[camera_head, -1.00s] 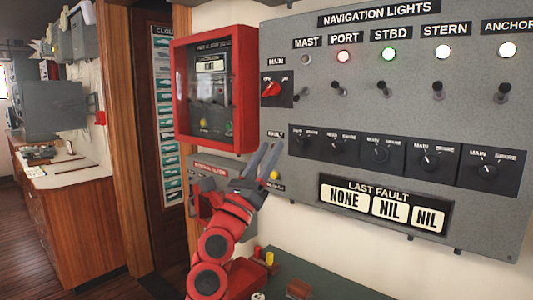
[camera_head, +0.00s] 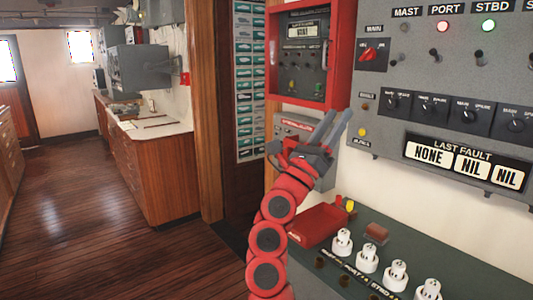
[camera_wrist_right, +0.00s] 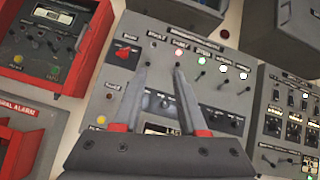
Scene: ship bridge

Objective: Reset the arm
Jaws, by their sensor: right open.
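My right gripper (camera_head: 332,127) is raised in front of the wall, between the red-framed box and the navigation lights panel. Its two fingers are apart with nothing between them. In the right wrist view the open fingers (camera_wrist_right: 160,72) point at the navigation lights panel (camera_wrist_right: 208,82). That panel (camera_head: 385,137) is grey, with its PORT lamp red and its STBD lamp green. My red right arm rises from the bottom of the head view. My left gripper is not in view.
A red-framed box (camera_head: 313,98) hangs left of the panel. Below, a green shelf (camera_head: 345,277) bears a red tray (camera_head: 318,225) and several white plugs (camera_head: 367,258). A wooden cabinet (camera_head: 160,170) stands left. The wooden floor (camera_head: 70,225) there is clear.

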